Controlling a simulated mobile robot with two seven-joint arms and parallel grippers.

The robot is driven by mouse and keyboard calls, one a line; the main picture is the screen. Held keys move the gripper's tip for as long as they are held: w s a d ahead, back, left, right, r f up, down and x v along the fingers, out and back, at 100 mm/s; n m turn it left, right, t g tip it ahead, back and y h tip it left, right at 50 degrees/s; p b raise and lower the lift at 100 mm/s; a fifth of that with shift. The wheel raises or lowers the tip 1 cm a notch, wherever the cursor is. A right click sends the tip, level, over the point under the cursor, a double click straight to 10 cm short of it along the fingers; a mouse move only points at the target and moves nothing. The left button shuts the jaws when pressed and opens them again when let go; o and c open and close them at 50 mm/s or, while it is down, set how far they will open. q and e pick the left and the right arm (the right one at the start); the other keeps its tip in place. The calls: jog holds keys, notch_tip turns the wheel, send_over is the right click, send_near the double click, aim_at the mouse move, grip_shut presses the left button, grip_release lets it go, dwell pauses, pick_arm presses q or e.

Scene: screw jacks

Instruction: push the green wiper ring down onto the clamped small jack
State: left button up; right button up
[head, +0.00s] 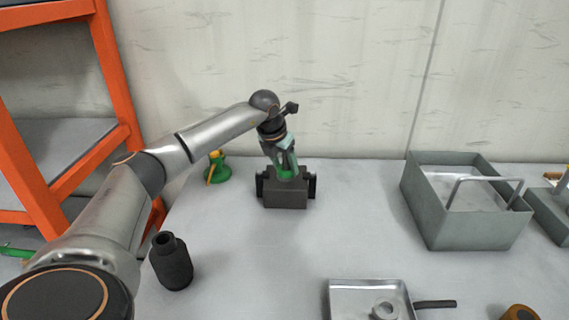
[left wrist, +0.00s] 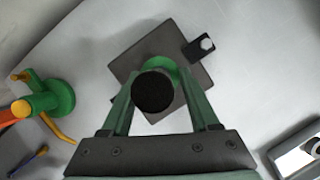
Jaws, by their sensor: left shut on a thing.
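My left gripper (head: 287,168) reaches down over the dark clamp block (head: 285,192) and is shut on the green wiper ring (head: 288,175). In the left wrist view the same gripper (left wrist: 158,72) has one finger on each side of the green ring (left wrist: 167,66). A dark round top (left wrist: 154,92), apparently the small jack's, covers part of the ring there. I cannot tell how far down the ring sits. The clamp block (left wrist: 172,50) lies below, with a dark side piece at its right. The jack is mostly hidden in the head view. My right gripper is not in view.
A green piece with a yellow part (head: 217,168) stands left of the clamp. A dark hollow cylinder (head: 171,262) stands front left. A metal tray (head: 340,290) holding a metal ring (head: 383,310) is at the front. A grey bin (head: 470,235) stands right. Bare table lies between.

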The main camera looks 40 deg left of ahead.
pick_arm(q)
jog(key=shift+f, duration=0.1)
jog(key=o, duration=1.4)
jog(key=a+v, duration=0.1)
jog(key=v, duration=1.1)
jog(key=shift+d+r, duration=0.3)
jog(key=shift+d, duration=0.25)
